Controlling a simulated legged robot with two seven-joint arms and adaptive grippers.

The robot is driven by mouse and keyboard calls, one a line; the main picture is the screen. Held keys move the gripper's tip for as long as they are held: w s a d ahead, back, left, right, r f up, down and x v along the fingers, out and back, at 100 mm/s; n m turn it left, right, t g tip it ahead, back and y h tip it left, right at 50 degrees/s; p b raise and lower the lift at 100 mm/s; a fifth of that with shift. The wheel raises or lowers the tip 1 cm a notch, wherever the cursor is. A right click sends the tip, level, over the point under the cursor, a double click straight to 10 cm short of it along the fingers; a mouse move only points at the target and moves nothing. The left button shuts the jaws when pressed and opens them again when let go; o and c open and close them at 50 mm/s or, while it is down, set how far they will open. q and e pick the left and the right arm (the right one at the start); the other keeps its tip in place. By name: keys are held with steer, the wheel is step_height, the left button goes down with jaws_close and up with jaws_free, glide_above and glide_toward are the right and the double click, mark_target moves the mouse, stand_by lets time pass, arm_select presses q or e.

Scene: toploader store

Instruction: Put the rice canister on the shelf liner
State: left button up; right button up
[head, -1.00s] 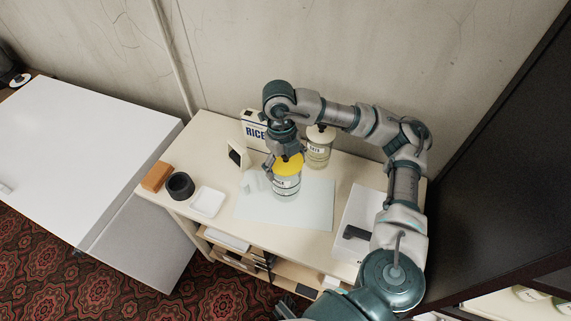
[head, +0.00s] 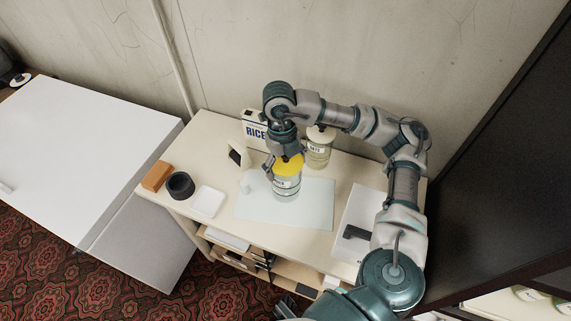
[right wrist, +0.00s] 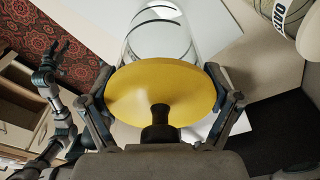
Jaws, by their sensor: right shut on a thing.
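A clear canister with a yellow lid (head: 287,186) stands upright over the pale blue shelf liner (head: 310,214) on the cream cabinet top. Its label is too small to read, and I cannot tell whether its base touches the liner. My right gripper (head: 283,160) comes down from above and is shut on the lid. In the right wrist view the yellow lid (right wrist: 160,92) sits between the two fingers, with the clear body beyond it. My left gripper (right wrist: 50,65) shows small at the left of that view, away from the canister; its jaw state is unclear.
A cream-lidded canister (head: 319,148) stands close behind on the right. A RICE box (head: 254,130) stands at the back. A dark cup (head: 180,186), a white dish (head: 208,201) and an orange block (head: 156,176) are at left. A white tray (head: 349,255) lies at right.

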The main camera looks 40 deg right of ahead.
steer(key=shift+f+b, duration=0.3)
steer(key=shift+f, duration=0.25)
steer(key=o, duration=1.2)
steer(key=shift+c, duration=0.2)
